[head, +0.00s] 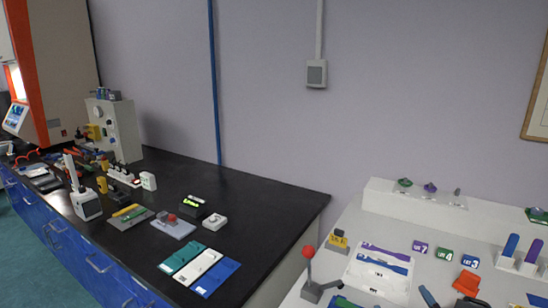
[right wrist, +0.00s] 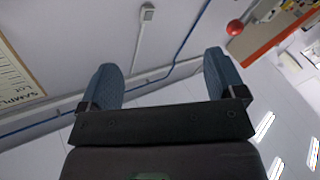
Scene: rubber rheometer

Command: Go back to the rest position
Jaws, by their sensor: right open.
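My right gripper (right wrist: 160,75) shows in the right wrist view with its two blue-grey fingers spread wide apart. Nothing is between the fingers, and behind them is a pale wall with a blue pipe. My left gripper is in neither view. The head view shows no part of either arm.
A black bench (head: 265,205) with blue drawers holds several tools and small devices. A white table (head: 285,295) at the right holds a red-knobbed lever (head: 310,270), coloured labels and a white raised shelf (head: 385,193). A tall orange-edged machine (head: 65,60) stands at the far left.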

